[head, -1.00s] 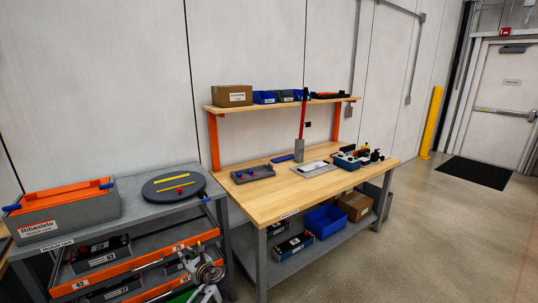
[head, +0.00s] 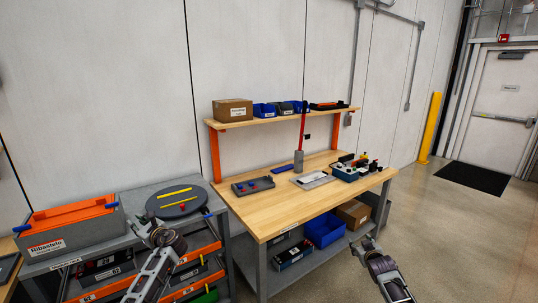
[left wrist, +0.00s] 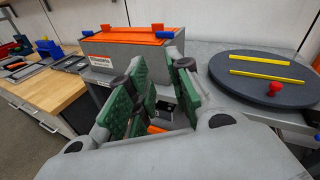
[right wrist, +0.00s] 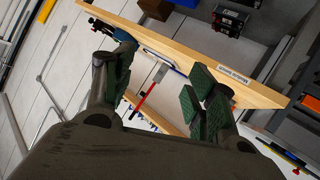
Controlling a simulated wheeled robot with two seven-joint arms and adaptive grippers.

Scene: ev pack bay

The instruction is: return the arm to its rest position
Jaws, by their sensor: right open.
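My left gripper (head: 146,228) is over the front of the grey drawer cart, short of the round dark turntable. In the left wrist view its green-padded fingers (left wrist: 158,90) are apart with nothing held between them. My right gripper (head: 367,246) is at the lower right, in front of the wooden workbench's right front corner. In the right wrist view its green-padded fingers (right wrist: 153,88) are spread wide and empty. Neither gripper visibly touches anything.
The drawer cart (head: 135,200) bears a grey bin with orange lid (head: 70,224) and the turntable (head: 165,204) with yellow rods. The workbench (head: 250,212) has a tray (head: 252,186), a white panel (head: 314,180) and a lower shelf with boxes. Open floor lies right of the bench.

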